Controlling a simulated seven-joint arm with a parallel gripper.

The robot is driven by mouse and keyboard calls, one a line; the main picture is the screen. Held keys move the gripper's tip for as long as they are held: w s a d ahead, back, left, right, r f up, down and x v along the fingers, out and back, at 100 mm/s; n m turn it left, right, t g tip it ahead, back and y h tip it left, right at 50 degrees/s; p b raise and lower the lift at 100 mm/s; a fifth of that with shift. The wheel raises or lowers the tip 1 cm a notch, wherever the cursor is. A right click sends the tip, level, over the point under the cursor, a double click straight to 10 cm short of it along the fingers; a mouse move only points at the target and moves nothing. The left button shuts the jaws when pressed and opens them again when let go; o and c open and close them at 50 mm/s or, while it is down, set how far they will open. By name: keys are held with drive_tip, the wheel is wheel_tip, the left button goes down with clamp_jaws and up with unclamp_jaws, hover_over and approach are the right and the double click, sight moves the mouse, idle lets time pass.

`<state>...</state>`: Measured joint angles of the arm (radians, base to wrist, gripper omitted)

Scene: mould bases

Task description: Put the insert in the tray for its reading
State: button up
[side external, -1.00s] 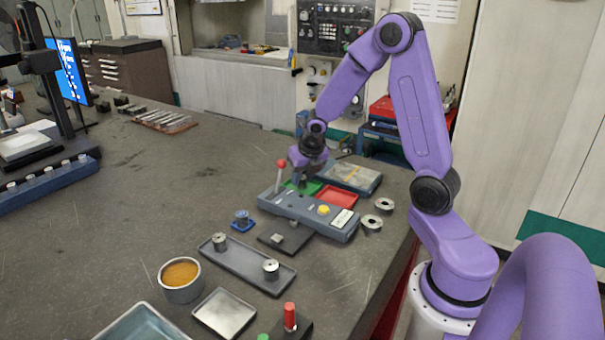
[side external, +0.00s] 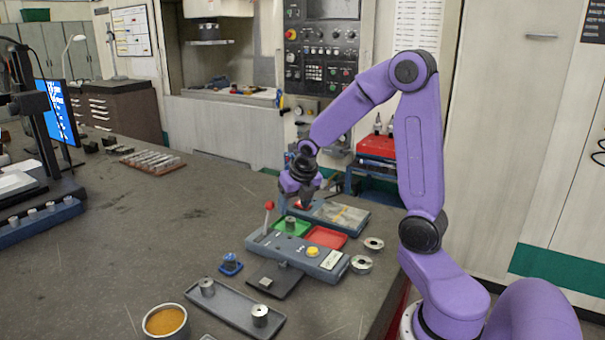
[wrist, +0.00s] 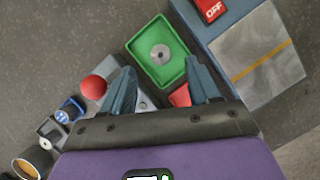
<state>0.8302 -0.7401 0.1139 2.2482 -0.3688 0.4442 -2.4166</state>
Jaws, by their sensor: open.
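A metal insert (side external: 291,223), round with a centre hole in the wrist view (wrist: 160,54), sits in the green tray (side external: 304,234), which also shows in the wrist view (wrist: 160,82). The red tray (side external: 327,238) is beside it and looks empty; the wrist view shows only a corner of it (wrist: 180,97). My gripper (side external: 299,202) is open and empty above the green tray. In the wrist view its fingers (wrist: 159,64) stand apart on either side of the insert. The grey-blue gauge (side external: 297,249) with a red-knobbed lever and yellow button stands in front of the trays. Its reading is not legible.
A blue-grey plate (side external: 350,218) with an orange stripe lies behind the trays. Two metal rings (side external: 361,264) lie at the right. A long grey tray (side external: 234,305) carries two cylindrical pieces. A blue holder (side external: 231,264) stands nearby.

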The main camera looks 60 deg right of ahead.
drive_tip(key=v, duration=1.1)
drive_tip(key=shift+s+r, duration=0.15)
drive_tip(key=shift+r, duration=0.15)
drive_tip(key=s+a+f+m+g+y, duration=0.1)
drive_tip(key=s+a+f+m, duration=0.2)
drive_tip(key=s+a+m, duration=0.5)
drive_tip(key=s+a+f+m+g+y, duration=0.15)
drive_tip(key=s+a+f+m, duration=0.35)
drive_tip(key=a, duration=0.5)
drive_tip(key=s+a+m+g, duration=0.1)
drive_tip(key=s+m, duration=0.3)
drive_tip(key=s, duration=0.5)
drive_tip(key=shift+f+m, duration=0.3)
drive_tip(key=shift+f, duration=0.1)
drive_tip(key=shift+a, duration=0.1)
